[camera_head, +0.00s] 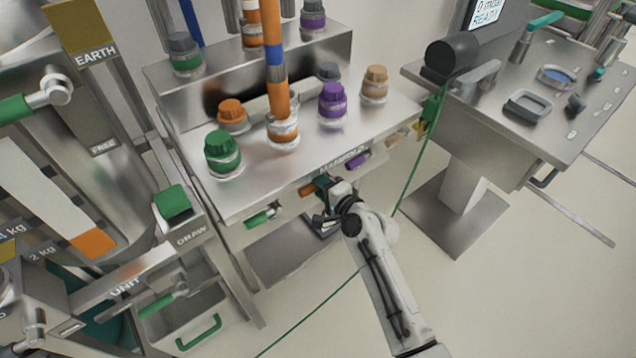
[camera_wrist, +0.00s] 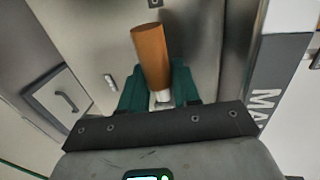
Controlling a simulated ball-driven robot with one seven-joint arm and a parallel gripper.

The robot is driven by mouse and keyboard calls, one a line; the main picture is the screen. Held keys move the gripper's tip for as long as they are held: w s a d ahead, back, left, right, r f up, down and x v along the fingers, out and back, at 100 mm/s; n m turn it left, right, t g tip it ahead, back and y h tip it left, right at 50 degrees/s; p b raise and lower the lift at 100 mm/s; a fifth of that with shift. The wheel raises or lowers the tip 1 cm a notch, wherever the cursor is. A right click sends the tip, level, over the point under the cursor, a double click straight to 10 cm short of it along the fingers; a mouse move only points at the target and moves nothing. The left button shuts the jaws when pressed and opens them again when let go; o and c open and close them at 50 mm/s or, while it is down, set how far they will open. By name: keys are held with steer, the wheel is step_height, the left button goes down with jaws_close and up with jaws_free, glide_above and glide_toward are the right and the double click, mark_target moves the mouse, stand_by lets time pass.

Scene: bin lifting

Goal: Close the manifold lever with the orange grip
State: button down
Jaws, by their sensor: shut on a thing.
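The manifold lever with the orange grip (camera_head: 307,189) sticks out below the front edge of the steel manifold bench (camera_head: 250,197). In the wrist view the orange grip (camera_wrist: 151,58) rises between the two green fingers of my gripper (camera_wrist: 157,82). My gripper (camera_head: 322,187) is shut on this lever near the metal base of the grip. The upper part of the grip is free above the fingers. The lever's pivot is hidden.
A green-grip lever (camera_head: 263,217) is left of my gripper, and purple (camera_head: 357,160) and tan (camera_head: 394,139) ones are to its right. Coloured caps and an orange hose (camera_head: 272,70) stand on the bench. A green cable (camera_head: 410,180) hangs at right. Open floor lies in front.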

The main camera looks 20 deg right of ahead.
steer(key=c, duration=1)
jaws_free()
steer(key=shift+o, duration=0.2)
steer(key=v, duration=1.1)
steer(key=shift+w, duration=0.1)
steer(key=s+f+n+g+p, duration=0.1)
steer(key=s+f+n+g, duration=0.3)
steer(key=s, duration=0.3)
steer(key=s+f+n+g+p, duration=0.1)
steer(key=s+n+g, duration=0.2)
steer(key=s+n, duration=0.35)
steer(key=s+d+n+g+h, duration=0.2)
steer(key=s+d+g, duration=0.1)
steer(key=s, duration=0.6)
steer(key=s+d+r+n+g+h, duration=0.1)
steer(key=s+d+g+h, duration=0.2)
steer(key=s, duration=0.7)
steer(key=shift+s+r+n+g+p, duration=0.15)
steer(key=shift+r+n+g+p, duration=0.15)
steer(key=shift+g, duration=0.2)
